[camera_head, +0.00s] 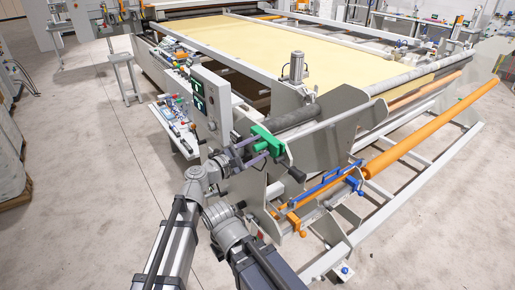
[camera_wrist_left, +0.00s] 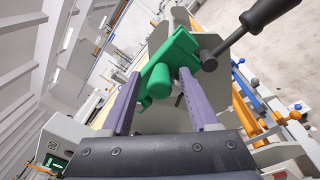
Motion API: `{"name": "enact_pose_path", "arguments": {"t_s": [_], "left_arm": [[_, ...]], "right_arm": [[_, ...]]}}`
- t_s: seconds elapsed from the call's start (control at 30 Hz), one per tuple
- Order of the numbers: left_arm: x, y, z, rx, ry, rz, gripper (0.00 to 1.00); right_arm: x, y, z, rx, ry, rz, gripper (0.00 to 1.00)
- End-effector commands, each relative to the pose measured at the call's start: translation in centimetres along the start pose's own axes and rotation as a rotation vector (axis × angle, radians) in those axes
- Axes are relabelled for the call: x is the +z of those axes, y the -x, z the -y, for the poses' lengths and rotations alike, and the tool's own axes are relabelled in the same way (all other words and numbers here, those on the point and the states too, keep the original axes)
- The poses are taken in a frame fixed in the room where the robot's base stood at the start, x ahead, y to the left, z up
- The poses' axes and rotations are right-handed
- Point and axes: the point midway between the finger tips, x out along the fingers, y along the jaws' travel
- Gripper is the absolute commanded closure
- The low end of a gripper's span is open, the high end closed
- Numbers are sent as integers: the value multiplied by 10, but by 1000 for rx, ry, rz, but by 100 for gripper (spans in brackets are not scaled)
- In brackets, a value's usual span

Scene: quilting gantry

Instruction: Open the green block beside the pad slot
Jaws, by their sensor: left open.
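The green block (camera_head: 268,142) sits on the end of the gantry, by the grey roller and end plate. In the left wrist view the green block (camera_wrist_left: 178,57) is tilted and has a rounded green boss facing me. My left gripper (camera_head: 257,154) is at the block. In its wrist view the two purple fingers of my left gripper (camera_wrist_left: 160,88) stand apart, with the boss between their tips. I cannot tell whether they touch it. A black-handled lever (camera_wrist_left: 268,14) passes beside the block. I cannot make out the pad slot. My right gripper is not in view.
A grey control box (camera_head: 211,104) stands just left of my left gripper. Orange rollers (camera_head: 420,135) and a blue-handled bar (camera_head: 328,183) lie to the right. The yellow quilting bed (camera_head: 290,50) stretches behind. Open floor (camera_head: 90,190) lies to the left.

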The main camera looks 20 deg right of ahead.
Motion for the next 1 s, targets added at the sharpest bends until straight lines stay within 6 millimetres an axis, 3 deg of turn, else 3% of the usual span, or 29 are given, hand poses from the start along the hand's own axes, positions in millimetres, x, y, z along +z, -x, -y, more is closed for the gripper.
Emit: {"name": "enact_pose_path", "arguments": {"t_s": [0.23,0.77,1.0], "left_arm": [[0,-1,0,0,0,0,39],[0,0,1,-2,-1,0,98],[0,0,2,-3,-2,0,100]], "right_arm": [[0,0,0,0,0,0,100],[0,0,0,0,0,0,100],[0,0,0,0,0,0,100]]}}
